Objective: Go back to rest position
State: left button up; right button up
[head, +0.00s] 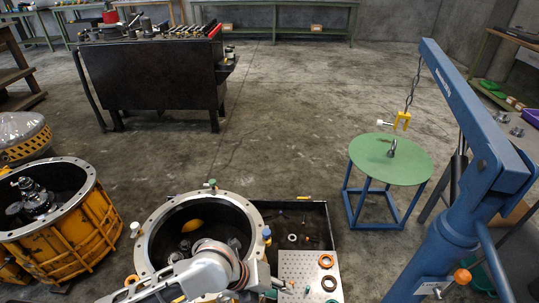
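My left arm (190,277) comes in from the bottom left and bends in front of the open round housing in the lower middle. My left gripper (262,283) is at its end, near the bottom edge, beside the perforated plate. Its fingers are small and partly hidden, so I cannot tell whether they are open or shut or hold anything. My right gripper is not in view. The round housing (152,222) has a bright metal rim, and parts show in its dark inside.
A black tray (326,217) with a perforated plate (303,264) and rings adjoins the housing. A yellow housing (75,247) stands left. A blue crane (470,190) stands right, its hook near a green round table (412,165). A dark workbench (150,80) stands behind. The middle floor is clear.

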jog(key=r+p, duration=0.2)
jog(key=p, duration=0.1)
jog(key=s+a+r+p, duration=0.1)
jog(key=p, duration=0.1)
pick_arm(q)
jog(key=s+a+f+n+t+y, duration=0.1)
jog(key=s+a+n+t, duration=0.3)
jog(key=a+n, duration=0.7)
jog(key=s+a+n+t+y, duration=0.3)
jog(key=s+a+n, duration=0.3)
jog(key=a+n, duration=0.5)
jog(key=n+t, duration=0.1)
jog(key=n, duration=0.8)
jog(key=shift+a+f+t, duration=0.2)
jog(key=shift+f+t, duration=0.1)
jog(key=shift+f, duration=0.05)
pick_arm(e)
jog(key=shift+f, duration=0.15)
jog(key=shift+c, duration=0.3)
